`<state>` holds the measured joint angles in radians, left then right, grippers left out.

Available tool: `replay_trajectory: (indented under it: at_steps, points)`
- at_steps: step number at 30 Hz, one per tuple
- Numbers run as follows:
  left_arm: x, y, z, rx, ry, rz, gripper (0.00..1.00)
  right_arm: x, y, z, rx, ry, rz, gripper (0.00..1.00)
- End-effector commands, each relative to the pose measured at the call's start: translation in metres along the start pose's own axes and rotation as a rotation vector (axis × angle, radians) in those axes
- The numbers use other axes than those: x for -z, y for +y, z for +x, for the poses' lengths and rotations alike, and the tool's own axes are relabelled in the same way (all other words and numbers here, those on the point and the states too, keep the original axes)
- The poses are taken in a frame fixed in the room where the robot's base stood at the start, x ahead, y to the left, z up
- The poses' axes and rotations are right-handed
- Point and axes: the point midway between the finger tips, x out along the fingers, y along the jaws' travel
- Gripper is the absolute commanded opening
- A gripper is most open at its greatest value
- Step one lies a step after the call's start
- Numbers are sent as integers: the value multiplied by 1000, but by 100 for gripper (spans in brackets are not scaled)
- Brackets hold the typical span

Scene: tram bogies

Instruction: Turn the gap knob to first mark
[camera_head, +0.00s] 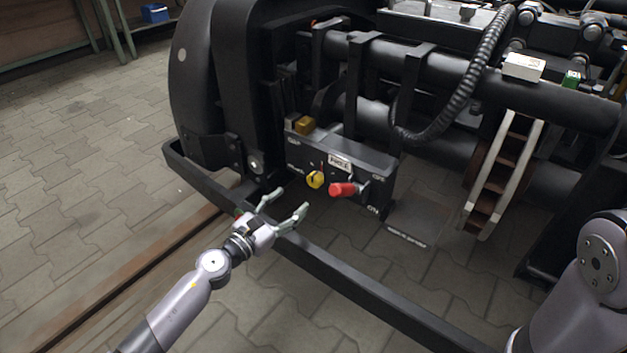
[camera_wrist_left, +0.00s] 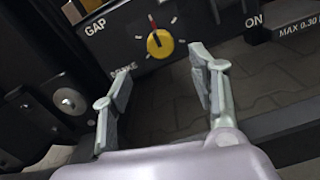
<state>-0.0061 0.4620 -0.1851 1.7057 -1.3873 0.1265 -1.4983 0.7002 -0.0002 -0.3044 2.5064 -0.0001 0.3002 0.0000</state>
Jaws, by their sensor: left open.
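The yellow gap knob (camera_head: 315,180) is on the front of a dark control box (camera_head: 362,160) mounted on the bogie. In the left wrist view the knob (camera_wrist_left: 159,43) sits under the GAP label, with white marks around it and a red pointer above it. My left gripper (camera_head: 289,204) is open and empty, in front of and below the knob, apart from it. In the left wrist view its two fingers (camera_wrist_left: 160,85) are spread, with the knob beyond them near the top. My right gripper is not seen; part of my right arm shows at the lower right.
A red handle (camera_head: 342,189) is on the same box, just right of the knob. A black frame bar (camera_head: 365,288) runs below the box, near my left gripper. A ribbed hose (camera_head: 462,100) hangs above right. Paved floor (camera_head: 75,190) lies open at left.

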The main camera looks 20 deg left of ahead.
Motion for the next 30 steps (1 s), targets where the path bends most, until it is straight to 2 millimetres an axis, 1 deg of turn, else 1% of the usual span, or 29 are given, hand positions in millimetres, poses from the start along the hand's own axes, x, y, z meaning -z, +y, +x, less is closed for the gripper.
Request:
replay_trajectory:
  at_steps: [1, 9, 12, 15, 21, 28, 30]
  points:
    - [-2, 0, 12, -1, -3, 0, 54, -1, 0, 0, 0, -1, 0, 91]
    - [0, 0, 65, 0, -3, -1, 54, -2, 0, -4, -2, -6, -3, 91]
    - [0, -1, 81, 1, -2, -2, 54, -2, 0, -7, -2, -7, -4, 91]
    - [0, 0, 92, 0, -2, -3, 54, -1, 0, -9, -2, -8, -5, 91]
    - [-1, -1, 102, 1, -1, -2, 54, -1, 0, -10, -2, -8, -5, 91]
    - [-1, -1, 103, 1, -1, -2, 54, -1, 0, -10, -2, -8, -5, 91]
    - [-1, -1, 103, 1, -1, -2, 51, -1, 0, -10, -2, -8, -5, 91]
